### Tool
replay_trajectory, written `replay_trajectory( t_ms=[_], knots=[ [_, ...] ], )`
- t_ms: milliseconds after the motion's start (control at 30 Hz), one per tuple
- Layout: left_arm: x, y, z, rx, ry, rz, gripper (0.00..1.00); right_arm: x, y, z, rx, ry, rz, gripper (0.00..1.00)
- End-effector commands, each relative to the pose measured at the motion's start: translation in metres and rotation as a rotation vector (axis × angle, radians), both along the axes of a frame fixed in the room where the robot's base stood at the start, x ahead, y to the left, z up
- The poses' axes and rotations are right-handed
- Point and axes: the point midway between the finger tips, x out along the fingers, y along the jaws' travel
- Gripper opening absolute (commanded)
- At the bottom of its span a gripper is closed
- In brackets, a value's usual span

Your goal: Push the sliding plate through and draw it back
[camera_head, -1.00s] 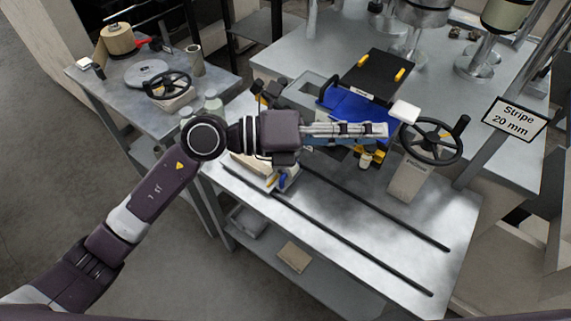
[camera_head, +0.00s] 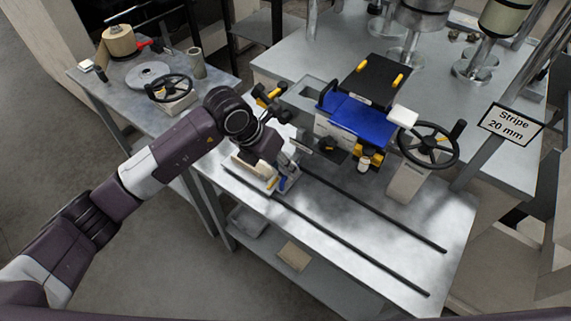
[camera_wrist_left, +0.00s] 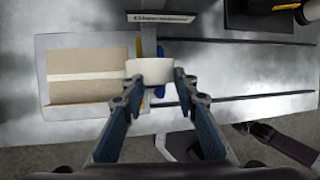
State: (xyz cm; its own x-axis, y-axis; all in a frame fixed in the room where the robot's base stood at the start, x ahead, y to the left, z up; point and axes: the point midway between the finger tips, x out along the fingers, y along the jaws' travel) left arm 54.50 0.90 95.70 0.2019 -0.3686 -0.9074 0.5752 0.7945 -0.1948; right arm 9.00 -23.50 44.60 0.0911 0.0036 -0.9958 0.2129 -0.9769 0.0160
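The sliding plate (camera_head: 246,176) lies at the left end of two dark rails on the table. In the left wrist view it is a pale plate (camera_wrist_left: 43,60) bearing a brown sheet with a white stripe. A white block-like handle (camera_wrist_left: 150,70) stands at its right edge, with blue parts beside it. My left gripper (camera_wrist_left: 156,84) points down over this handle, its two fingers apart on either side of it. Contact cannot be made out. In the head view the left gripper (camera_head: 287,174) partly hides the plate. My right gripper is not in view.
The two rails (camera_head: 350,249) run to the lower right across clear table. Behind stand a blue-and-black machine (camera_head: 355,116) and a black handwheel (camera_head: 429,143) on a pale stand. A side table (camera_head: 130,92) holds a roll, a disc and another handwheel.

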Motion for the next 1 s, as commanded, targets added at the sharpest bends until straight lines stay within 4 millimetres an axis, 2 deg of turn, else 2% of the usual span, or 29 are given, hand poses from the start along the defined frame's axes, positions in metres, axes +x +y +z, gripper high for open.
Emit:
replay_trajectory(
  t_ms=[200, 433, 700, 1000],
  knots=[
    [0.003, -0.006, -0.014, -0.001, -0.001, -0.001, 0.27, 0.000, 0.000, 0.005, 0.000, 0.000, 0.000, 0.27],
    [0.003, -0.007, -0.015, -0.002, -0.001, -0.001, 0.27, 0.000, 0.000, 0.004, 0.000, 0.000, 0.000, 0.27],
    [0.003, -0.006, -0.015, -0.002, -0.001, -0.001, 0.00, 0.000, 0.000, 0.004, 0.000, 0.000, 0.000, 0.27],
    [0.003, -0.006, -0.014, -0.001, -0.002, -0.001, 0.00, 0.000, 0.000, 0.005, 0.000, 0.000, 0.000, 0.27]
  ],
)
